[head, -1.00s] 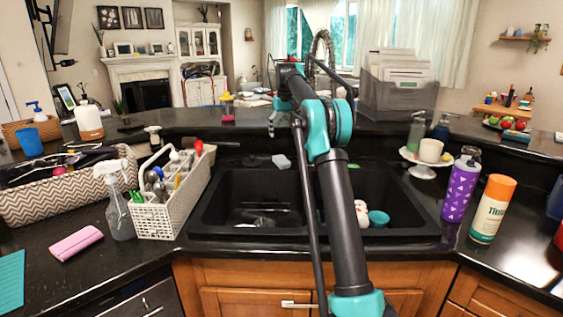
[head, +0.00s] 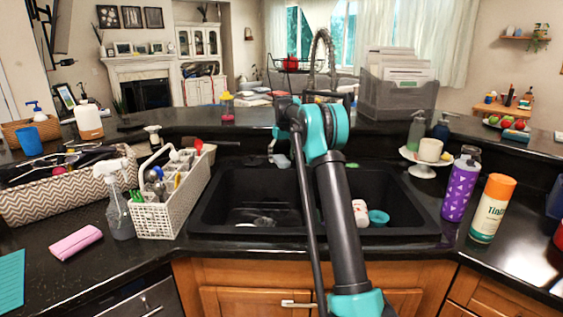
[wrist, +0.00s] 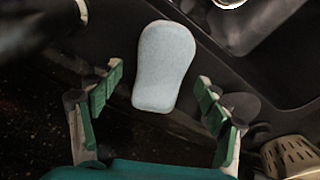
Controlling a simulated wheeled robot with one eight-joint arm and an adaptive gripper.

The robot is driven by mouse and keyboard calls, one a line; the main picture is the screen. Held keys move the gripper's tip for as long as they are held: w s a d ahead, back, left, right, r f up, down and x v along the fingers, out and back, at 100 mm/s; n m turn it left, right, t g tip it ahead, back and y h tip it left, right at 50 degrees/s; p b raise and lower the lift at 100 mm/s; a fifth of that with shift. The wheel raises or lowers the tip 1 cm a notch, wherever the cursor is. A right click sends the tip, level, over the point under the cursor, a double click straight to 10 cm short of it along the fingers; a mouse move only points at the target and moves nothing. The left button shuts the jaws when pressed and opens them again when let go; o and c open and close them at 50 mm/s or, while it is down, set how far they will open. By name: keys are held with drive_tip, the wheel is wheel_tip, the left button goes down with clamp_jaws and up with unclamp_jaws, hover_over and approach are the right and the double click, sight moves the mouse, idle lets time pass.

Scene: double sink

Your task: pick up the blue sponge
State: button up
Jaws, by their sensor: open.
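The blue sponge (wrist: 164,65) is pale blue and rounded, a little narrower at its middle. It lies flat on the dark rim behind the sink. In the head view the sponge (head: 282,161) is small and sits behind the left basin, partly covered by my gripper. In the wrist view my gripper (wrist: 160,74) is open, with one finger on each side of the sponge's lower part and gaps on both sides. The sponge extends beyond the fingertips. I cannot tell the height left between fingertips and sponge.
The black double sink (head: 250,231) lies in front of the sponge. A white caddy (head: 170,218) with utensils stands left of the sink. A tall faucet (head: 322,50) rises behind my arm. A white stand (head: 422,171) with a cup is to the right.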

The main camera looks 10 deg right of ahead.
sight(282, 159)
drive_tip(key=shift+f, duration=0.2)
drive_tip(key=c, duration=1)
drive_tip(key=shift+r, duration=0.1)
wheel_tip(282, 159, up, 10)
drive_tip(key=shift+f, duration=0.1)
